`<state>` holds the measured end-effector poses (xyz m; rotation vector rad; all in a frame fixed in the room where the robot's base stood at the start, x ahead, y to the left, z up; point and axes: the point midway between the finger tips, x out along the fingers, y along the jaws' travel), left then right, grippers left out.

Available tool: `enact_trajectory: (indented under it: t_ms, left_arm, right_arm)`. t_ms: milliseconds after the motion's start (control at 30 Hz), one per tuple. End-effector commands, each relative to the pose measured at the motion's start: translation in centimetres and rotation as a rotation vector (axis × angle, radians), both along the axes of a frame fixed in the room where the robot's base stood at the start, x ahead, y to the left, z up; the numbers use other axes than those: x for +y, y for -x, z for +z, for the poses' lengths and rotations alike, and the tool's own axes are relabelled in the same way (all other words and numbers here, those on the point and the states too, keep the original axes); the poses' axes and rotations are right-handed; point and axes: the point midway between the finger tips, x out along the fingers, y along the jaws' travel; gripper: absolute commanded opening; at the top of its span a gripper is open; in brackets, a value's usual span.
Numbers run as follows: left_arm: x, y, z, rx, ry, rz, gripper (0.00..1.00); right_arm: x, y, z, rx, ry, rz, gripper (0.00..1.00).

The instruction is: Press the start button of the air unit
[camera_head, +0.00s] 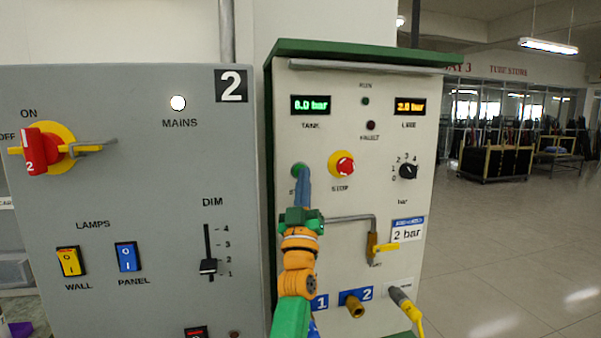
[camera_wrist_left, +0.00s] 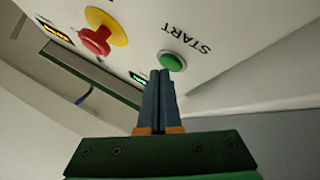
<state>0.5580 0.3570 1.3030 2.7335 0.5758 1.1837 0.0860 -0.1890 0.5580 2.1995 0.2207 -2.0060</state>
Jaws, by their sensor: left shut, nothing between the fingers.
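The air unit (camera_head: 345,140) is a cream panel with a green top, right of the grey panel. Its green start button (camera_head: 299,170) sits at the left of the panel and is partly covered by my left gripper (camera_head: 304,172) in the head view. In the left wrist view the green start button (camera_wrist_left: 173,61) shows beside the word START, just beyond the tips of my shut left gripper (camera_wrist_left: 162,74). I cannot tell whether the tips touch it. The red stop button (camera_head: 343,164) on its yellow base is to the right. My right gripper is out of view.
The tank display (camera_head: 311,105) reads 8.0 bar and the line display (camera_head: 409,106) about 2.0 bar. A selector knob (camera_head: 408,171) and a yellow-handled valve (camera_head: 376,247) are to the right. The grey panel (camera_head: 150,190) stands at left.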

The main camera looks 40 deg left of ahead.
Motion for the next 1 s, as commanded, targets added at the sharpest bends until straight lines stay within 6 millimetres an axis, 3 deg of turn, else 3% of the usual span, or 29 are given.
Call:
enact_trajectory:
  t_ms: [1000]
  left_arm:
    - [0.59,-0.53,0.03,0.000,0.000,0.000,0.00]
  right_arm:
    - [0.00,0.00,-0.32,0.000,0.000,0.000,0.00]
